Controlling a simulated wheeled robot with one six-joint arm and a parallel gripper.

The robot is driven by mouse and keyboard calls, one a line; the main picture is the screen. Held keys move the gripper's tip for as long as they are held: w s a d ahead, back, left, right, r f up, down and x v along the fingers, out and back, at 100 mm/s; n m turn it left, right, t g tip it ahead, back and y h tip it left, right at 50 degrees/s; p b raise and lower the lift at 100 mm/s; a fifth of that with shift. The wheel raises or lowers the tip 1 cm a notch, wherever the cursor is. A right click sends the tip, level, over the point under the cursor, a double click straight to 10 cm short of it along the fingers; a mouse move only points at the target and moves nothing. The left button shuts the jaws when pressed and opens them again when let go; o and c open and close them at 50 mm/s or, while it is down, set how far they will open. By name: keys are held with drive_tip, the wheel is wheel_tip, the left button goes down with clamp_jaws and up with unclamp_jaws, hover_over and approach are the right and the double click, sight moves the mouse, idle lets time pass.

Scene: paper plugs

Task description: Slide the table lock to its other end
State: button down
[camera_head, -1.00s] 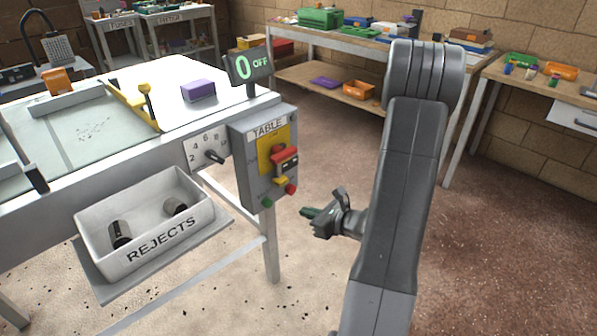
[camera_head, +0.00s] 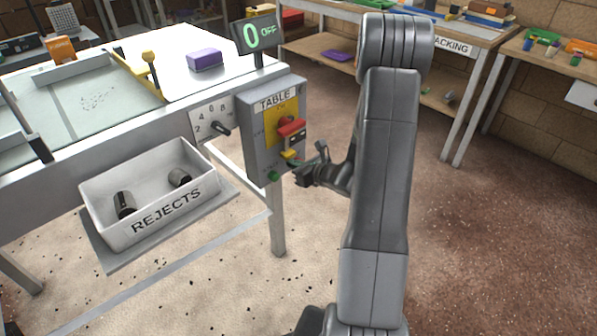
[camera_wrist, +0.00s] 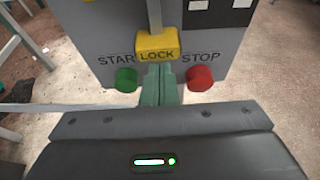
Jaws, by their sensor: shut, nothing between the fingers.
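The table lock is a yellow block marked LOCK (camera_wrist: 157,46) on the front of the grey TABLE control box (camera_head: 257,128). In the wrist view a grey vertical strip runs up from it, and the lock sits at the strip's lower end. It also shows small in the head view (camera_head: 290,155), below the red switch handle (camera_head: 291,130). My gripper (camera_wrist: 160,70) is shut and empty, its green fingertips just under the lock's lower edge. I cannot tell whether they touch it. In the head view my gripper (camera_head: 299,174) is at the box's lower right.
A green START button (camera_wrist: 126,80) and a red STOP button (camera_wrist: 199,78) flank my fingers closely. A dial (camera_head: 219,128) and the REJECTS bin (camera_head: 151,195) are to the left. Floor to the right is open.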

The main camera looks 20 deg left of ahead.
sight(289, 152)
drive_tip(key=shift+r, duration=0.4)
wheel_tip(289, 152, up, 3)
drive_tip(key=shift+r+p, duration=0.1)
drive_tip(key=shift+p, duration=0.75)
drive_tip(key=shift+w, duration=0.1)
drive_tip(key=shift+a, duration=0.1)
drive_tip(key=shift+w, duration=0.1)
